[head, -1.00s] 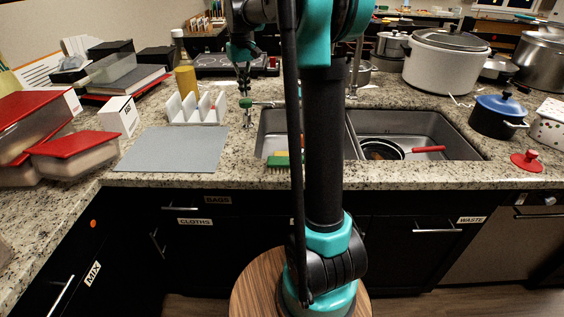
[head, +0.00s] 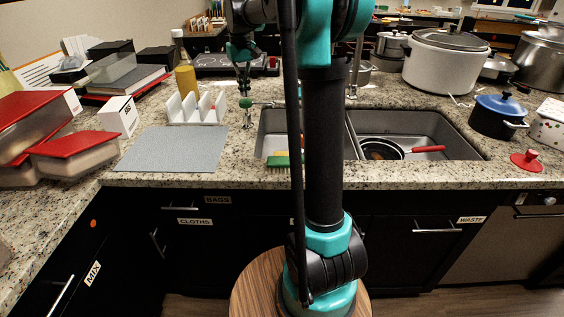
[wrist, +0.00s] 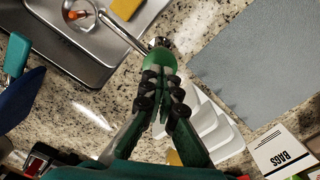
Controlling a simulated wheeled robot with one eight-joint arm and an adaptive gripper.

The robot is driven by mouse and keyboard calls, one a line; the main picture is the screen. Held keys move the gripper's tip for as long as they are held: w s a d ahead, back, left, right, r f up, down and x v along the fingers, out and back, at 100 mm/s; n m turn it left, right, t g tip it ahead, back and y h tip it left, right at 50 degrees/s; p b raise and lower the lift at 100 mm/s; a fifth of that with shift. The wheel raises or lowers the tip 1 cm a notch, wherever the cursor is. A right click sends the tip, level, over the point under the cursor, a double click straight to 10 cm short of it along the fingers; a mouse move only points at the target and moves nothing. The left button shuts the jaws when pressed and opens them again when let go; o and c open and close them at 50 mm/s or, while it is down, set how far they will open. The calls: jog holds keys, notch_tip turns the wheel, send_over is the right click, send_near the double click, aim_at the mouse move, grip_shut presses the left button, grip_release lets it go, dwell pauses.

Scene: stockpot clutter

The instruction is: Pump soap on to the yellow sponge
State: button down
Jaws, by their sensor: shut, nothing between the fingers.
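My gripper (head: 244,93) is shut and empty, pointing down at the top of the soap pump (head: 247,115) beside the sink. In the wrist view its fingertips (wrist: 163,64) meet at the pump's top, where a green rounded piece shows. I cannot tell whether they touch it. The metal spout (wrist: 122,33) reaches out over the sink. The yellow sponge (head: 283,154), with green below it, is at the sink's front left and partly hidden by my arm. A yellow block (wrist: 213,20) shows at the top of the wrist view.
The sink (head: 430,125) is right of the pump and holds a red-handled pan (head: 382,149). A white slotted rack (head: 197,108) stands left of the pump, with a yellow bottle (head: 185,76) behind it. A grey mat (head: 172,150) lies in front of the rack.

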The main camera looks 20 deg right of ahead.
aim_at(245, 101)
jog(key=shift+f, duration=0.1)
dwell(0.3)
jog(key=shift+f, duration=1.95)
jog(key=shift+r, duration=2.05)
jog(key=shift+r, duration=3)
